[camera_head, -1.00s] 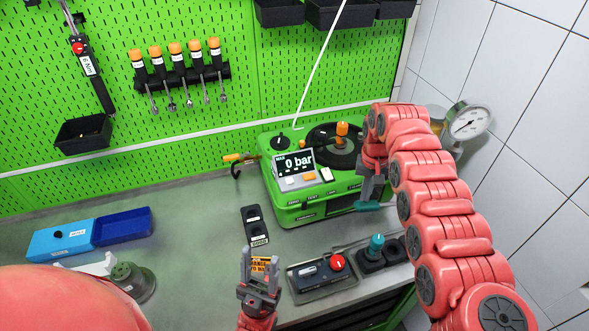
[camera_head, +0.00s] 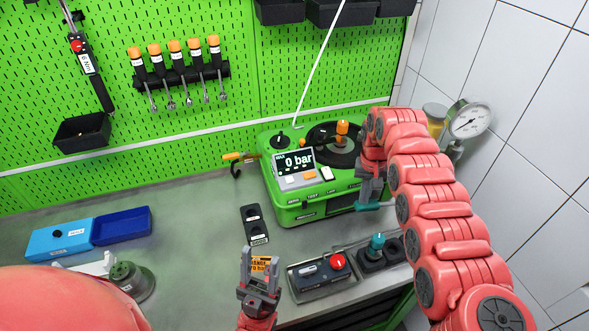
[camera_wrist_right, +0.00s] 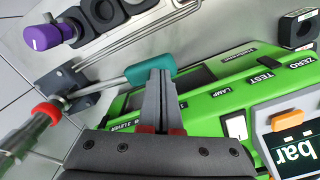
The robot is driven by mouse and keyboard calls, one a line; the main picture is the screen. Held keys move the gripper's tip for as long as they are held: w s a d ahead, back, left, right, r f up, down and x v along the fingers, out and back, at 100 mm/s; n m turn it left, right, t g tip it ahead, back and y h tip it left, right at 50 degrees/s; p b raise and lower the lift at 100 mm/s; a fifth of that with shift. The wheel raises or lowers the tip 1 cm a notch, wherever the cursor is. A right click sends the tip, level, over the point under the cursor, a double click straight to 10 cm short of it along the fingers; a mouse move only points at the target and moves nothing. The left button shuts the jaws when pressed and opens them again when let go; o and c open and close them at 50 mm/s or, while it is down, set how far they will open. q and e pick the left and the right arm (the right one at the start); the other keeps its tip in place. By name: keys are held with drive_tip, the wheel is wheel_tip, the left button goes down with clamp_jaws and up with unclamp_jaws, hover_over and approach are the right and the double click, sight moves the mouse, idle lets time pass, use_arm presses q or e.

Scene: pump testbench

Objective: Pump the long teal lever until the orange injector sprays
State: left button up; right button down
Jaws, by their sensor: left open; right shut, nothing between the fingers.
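The long lever shows in the right wrist view as a teal handle (camera_wrist_right: 150,68) on a thin metal rod, which runs to a dark pivot block. In the head view its teal end (camera_head: 374,206) shows at the front right of the green test unit (camera_head: 300,213). My right gripper (camera_wrist_right: 158,74) is shut and empty; its fingertips overlap the teal handle in the wrist view, and I cannot tell if they touch. An orange-topped part (camera_head: 342,128), possibly the injector, stands on the unit's black disc; no spray shows. My left gripper (camera_head: 260,255) is open and empty above the bench front.
The display (camera_head: 293,161) reads 0 bar. A pressure gauge (camera_head: 469,121) is at the tiled wall. A tray with a red-knobbed device (camera_head: 322,271) and a teal-knobbed part (camera_head: 376,244) stand in front of the unit.

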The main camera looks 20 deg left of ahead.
sight(359, 208)
drive_tip(key=shift+s+a+f+b, duration=0.1)
drive_tip(key=shift+f+b, duration=0.65)
drive_tip(key=shift+f, duration=0.75)
drive_tip(key=shift+s+a+f+b, duration=0.1)
drive_tip(key=shift+f+b, duration=0.6)
drive_tip(key=shift+f, duration=0.75)
drive_tip(key=shift+s+d+f+b, duration=0.1)
drive_tip(key=shift+s+f+b, duration=0.15)
drive_tip(key=shift+f+b, duration=0.15)
drive_tip(key=shift+w+r+p, duration=0.1)
drive_tip(key=shift+r+p, duration=0.25)
drive_tip(key=shift+w+a+r+p, duration=0.2)
drive_tip(key=shift+a+r+p, duration=0.05)
drive_tip(key=shift+r+p, duration=0.25)
drive_tip(key=shift+s, duration=0.1)
drive_tip(key=shift+f, duration=0.1)
